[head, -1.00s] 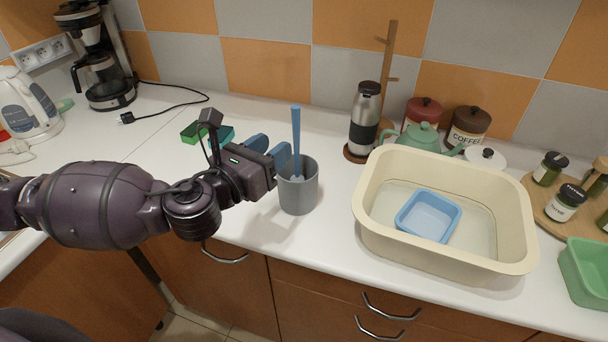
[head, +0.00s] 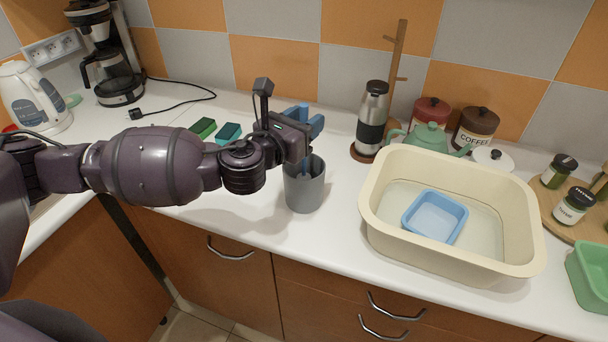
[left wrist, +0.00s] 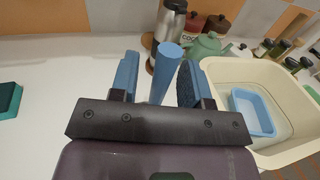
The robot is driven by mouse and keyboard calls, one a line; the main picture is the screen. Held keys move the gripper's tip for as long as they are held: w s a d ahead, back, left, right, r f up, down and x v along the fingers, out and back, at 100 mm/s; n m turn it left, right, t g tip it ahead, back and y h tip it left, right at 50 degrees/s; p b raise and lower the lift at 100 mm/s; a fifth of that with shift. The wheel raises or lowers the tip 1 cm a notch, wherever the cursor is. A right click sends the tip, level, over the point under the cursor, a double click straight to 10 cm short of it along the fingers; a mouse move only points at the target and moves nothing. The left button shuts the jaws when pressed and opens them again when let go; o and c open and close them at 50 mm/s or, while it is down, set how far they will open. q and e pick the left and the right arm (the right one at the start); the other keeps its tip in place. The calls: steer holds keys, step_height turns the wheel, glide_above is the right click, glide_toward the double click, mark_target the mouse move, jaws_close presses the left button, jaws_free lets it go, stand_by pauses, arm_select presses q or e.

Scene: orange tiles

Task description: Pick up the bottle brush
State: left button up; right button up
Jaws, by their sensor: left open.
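The bottle brush stands in a grey cup (head: 305,190) on the white counter. In the head view my left gripper hides most of the brush. In the left wrist view its blue handle (left wrist: 165,72) rises between the two blue finger pads, with a gap visible on each side. My left gripper (head: 309,120) is over the cup with its jaws open around the handle; it also shows in the left wrist view (left wrist: 160,82). The brush head is hidden inside the cup. My right gripper is not in view.
A cream basin (head: 375,225) holding a small blue tub (head: 436,217) stands right of the cup. A steel flask (head: 372,115) and a green teapot (head: 428,138) stand behind. Sponges (head: 229,132) lie at the back left. Bare counter lies left of the cup.

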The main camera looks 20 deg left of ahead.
arm_select(q)
steer(key=shift+x, duration=0.85)
jaws_close()
